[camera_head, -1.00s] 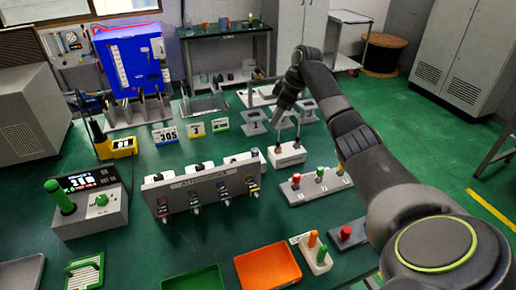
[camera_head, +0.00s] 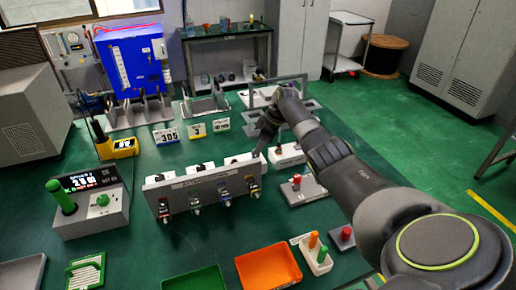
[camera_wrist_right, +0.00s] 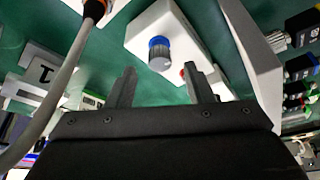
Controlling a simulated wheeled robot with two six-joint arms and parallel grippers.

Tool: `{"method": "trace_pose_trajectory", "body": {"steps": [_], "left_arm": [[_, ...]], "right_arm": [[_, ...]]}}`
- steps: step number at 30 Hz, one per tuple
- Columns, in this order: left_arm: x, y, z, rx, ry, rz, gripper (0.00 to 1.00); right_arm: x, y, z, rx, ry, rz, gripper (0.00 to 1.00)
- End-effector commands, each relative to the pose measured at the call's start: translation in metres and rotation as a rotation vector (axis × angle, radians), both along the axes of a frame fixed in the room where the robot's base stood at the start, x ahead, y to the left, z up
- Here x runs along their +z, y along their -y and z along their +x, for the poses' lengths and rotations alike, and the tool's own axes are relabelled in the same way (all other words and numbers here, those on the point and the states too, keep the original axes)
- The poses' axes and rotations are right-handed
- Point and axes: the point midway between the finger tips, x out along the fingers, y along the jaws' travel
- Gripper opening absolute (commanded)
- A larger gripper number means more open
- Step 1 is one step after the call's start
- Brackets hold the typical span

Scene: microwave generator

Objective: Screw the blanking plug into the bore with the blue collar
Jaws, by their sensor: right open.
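In the right wrist view, a white block (camera_wrist_right: 168,28) lies ahead of my right gripper (camera_wrist_right: 163,86). A grey knurled plug (camera_wrist_right: 160,62) stands on it at a blue collar (camera_wrist_right: 158,41). How deep the plug sits in the bore cannot be told. A red spot (camera_wrist_right: 184,73) shows on the block, partly behind one finger. My right gripper is open and empty, its two fingers apart from the plug. In the head view, the white block (camera_head: 288,156) is partly hidden by my right gripper (camera_head: 263,142) and arm. My left gripper is not in view.
A grey panel with several connectors (camera_head: 205,187) stands close left of the block. A grey plate with a red knob (camera_head: 297,182) lies in front, partly behind my arm. An orange tray (camera_head: 268,268) is nearer. A cable (camera_wrist_right: 62,90) crosses the wrist view's left side.

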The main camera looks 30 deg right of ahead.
Motion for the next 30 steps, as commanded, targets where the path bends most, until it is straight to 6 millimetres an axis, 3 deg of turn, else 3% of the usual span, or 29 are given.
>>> {"method": "trace_pose_trajectory", "body": {"steps": [6, 20, 30], "left_arm": [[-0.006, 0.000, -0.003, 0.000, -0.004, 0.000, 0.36], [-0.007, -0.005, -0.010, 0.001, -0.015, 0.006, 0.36], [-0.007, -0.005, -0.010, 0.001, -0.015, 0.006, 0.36]], "right_arm": [[-0.021, -0.006, 0.007, -0.001, 0.000, 0.002, 0.47], [-0.027, -0.008, 0.009, 0.001, 0.001, -0.001, 0.47], [-0.027, -0.008, 0.009, 0.000, 0.001, -0.001, 0.04]]}}
